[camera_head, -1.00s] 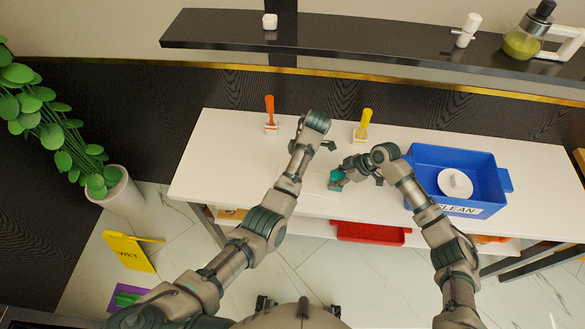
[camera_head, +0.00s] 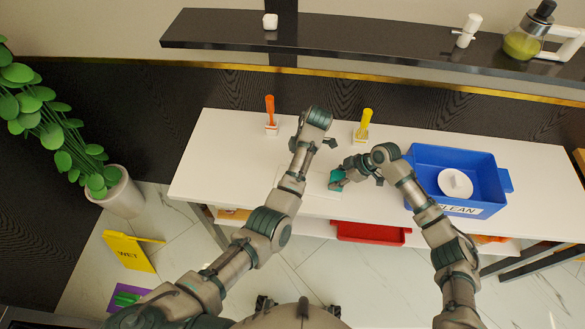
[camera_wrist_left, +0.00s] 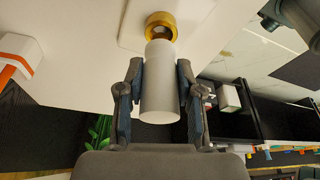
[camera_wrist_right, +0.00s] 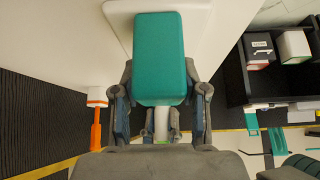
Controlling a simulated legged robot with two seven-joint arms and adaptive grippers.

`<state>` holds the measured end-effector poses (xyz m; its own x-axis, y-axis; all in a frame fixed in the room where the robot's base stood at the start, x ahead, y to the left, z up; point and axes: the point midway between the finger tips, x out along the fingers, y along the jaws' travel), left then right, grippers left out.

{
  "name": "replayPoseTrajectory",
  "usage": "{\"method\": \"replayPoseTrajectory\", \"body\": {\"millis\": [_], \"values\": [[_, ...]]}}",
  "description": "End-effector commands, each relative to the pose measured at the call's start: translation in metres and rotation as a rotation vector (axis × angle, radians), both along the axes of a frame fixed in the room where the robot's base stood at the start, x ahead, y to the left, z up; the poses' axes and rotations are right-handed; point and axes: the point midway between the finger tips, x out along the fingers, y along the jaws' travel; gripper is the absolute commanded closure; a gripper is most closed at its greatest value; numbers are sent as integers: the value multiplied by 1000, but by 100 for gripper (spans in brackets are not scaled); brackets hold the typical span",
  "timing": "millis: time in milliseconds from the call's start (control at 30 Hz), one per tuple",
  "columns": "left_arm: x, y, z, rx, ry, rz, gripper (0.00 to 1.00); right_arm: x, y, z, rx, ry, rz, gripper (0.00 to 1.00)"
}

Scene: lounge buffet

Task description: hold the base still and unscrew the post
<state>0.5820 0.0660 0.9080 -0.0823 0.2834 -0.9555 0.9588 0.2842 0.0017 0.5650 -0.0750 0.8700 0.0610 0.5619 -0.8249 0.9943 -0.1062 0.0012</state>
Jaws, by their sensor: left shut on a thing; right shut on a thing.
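The post is a white cylinder (camera_wrist_left: 160,90) between the fingers of my left gripper (camera_wrist_left: 160,68), which is shut on it. A gold collar (camera_wrist_left: 150,28) shows beyond its far end. The base is a teal block (camera_wrist_right: 160,60) between the fingers of my right gripper (camera_wrist_right: 160,88), which is shut on it. A white shaft (camera_wrist_right: 161,125) shows past the block's lower edge in the right wrist view. In the head view the teal block (camera_head: 337,176) is low over the white table, beside my right gripper (camera_head: 346,169). My left wrist hides the post there.
On the white table (camera_head: 225,160) stand an orange-handled item (camera_head: 269,110) and a yellow-handled item (camera_head: 365,122) at the back. A blue bin (camera_head: 425,185) with a white round item (camera_head: 456,184) is at right. A dark shelf (camera_head: 350,36) runs above.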

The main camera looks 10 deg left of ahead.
Motion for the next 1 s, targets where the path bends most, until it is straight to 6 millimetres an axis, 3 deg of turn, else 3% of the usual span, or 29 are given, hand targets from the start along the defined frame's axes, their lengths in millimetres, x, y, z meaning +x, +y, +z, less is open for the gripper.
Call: {"method": "replayPoseTrajectory", "body": {"millis": [100, 133, 233, 567, 767, 1000], "values": [[0, 0, 0, 0, 0, 0, 100, -2, -2, -6, -9, 9, -2, 100], [0, 0, 0, 0, 0, 0, 62, -2, -2, -6, -9, 9, -2, 100], [0, 0, 0, 0, 0, 0, 37, -2, -2, -6, -9, 9, -2, 100], [0, 0, -1, 1, 0, 0, 35, -2, -2, -6, -8, 9, -2, 100], [0, 2, -15, 5, 1, 0, 35, -2, -2, -6, -8, 9, -2, 100], [-2, 2, -17, 6, -2, -362, 35, -2, -2, -6, -8, 9, -2, 100]]}}
